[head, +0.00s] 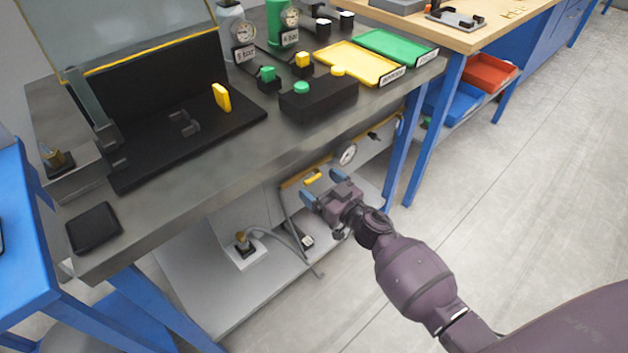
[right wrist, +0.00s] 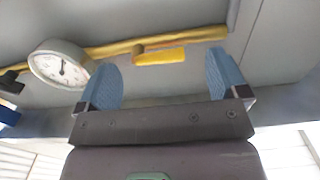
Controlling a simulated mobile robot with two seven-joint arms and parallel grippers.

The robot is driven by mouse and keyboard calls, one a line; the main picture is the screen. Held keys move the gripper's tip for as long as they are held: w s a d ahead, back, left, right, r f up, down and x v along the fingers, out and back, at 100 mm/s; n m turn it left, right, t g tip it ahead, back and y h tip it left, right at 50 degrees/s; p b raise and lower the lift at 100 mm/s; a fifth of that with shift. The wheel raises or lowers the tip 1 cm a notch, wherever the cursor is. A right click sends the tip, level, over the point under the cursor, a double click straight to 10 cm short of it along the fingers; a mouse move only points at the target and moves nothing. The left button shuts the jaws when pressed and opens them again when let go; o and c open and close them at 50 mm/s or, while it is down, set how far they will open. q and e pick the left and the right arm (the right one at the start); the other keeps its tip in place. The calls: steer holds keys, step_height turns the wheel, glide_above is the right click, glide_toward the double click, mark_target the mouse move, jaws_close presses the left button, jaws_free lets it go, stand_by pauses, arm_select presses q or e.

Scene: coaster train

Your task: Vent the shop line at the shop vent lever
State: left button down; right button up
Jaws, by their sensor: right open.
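Under the workbench, a short yellow lever (head: 313,178) sits on the grey panel; I take it for the shop vent lever, though I see no readable label. In the right wrist view the yellow lever (right wrist: 160,57) lies roughly level, just below a yellow pipe (right wrist: 195,36). My right gripper (head: 321,186) is open and empty in front of the lever. In the right wrist view its two blue fingers (right wrist: 165,78) stand to either side of the lever, apparently without touching it. My left gripper is not in view.
A round gauge (head: 347,154) and a black handle (head: 374,137) are on the panel right of the lever. The bench top (head: 200,180) overhangs the panel. A lower shelf (head: 270,280) holds a small fitting and hose. The floor at right is clear.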

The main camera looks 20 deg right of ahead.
steer(key=shift+x, duration=1.2)
steer(key=c, duration=0.9)
